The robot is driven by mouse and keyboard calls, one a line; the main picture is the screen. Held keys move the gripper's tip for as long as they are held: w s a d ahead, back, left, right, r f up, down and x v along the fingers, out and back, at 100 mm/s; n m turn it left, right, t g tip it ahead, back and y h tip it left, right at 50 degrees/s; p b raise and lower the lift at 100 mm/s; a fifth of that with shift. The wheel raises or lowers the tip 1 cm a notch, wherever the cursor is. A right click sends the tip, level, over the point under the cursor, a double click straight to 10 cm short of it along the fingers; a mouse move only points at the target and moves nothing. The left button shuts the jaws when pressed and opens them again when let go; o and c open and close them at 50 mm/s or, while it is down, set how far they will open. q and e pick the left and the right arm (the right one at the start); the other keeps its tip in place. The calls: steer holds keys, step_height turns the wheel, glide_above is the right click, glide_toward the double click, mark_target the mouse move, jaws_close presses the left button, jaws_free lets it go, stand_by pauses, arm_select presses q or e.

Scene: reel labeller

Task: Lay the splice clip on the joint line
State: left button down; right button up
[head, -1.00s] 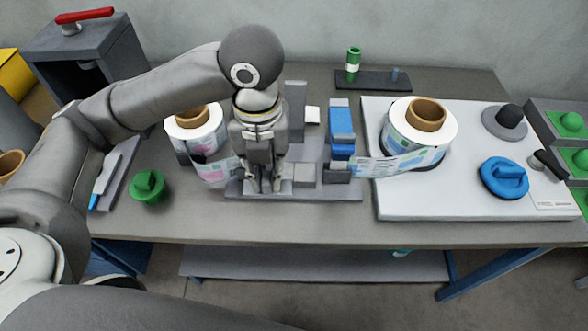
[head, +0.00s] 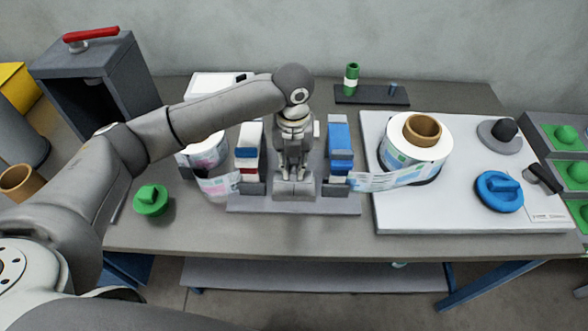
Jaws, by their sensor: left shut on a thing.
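My left gripper (head: 294,172) is over the middle block (head: 295,189) of the splice fixture (head: 250,203), between the two clamps. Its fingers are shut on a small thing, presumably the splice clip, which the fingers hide. I cannot tell whether it touches the block. The left clamp (head: 248,153) has blue, white and red parts; the right clamp (head: 340,142) is blue. A printed label web (head: 218,184) runs from the left roll (head: 205,149) to the left clamp. Another web (head: 370,182) runs from the right roll (head: 420,140) to the right clamp. The joint line is hidden. My right gripper is not in view.
A green knob (head: 151,200) stands at the table's left front. A white board (head: 470,215) carries the right roll, a blue knob (head: 499,191) and a dark grey knob (head: 505,131). A green bottle (head: 351,78) stands on a dark tray at the back. The table front is clear.

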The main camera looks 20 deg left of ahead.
mark_target(294, 173)
arm_select(q)
steer(key=shift+w+f, duration=0.25)
steer(key=shift+f, duration=0.05)
step_height(294, 173, down, 2)
steer(key=shift+f+p, duration=0.1)
steer(key=shift+p, duration=0.6)
steer(key=shift+f, duration=0.45)
steer(key=shift+f, duration=0.1)
steer(key=c, duration=1.4)
jaws_free()
steer(key=shift+o, duration=0.2)
step_height(294, 173, up, 12)
steer(key=shift+r+b, duration=0.15)
steer(key=shift+b, duration=1.1)
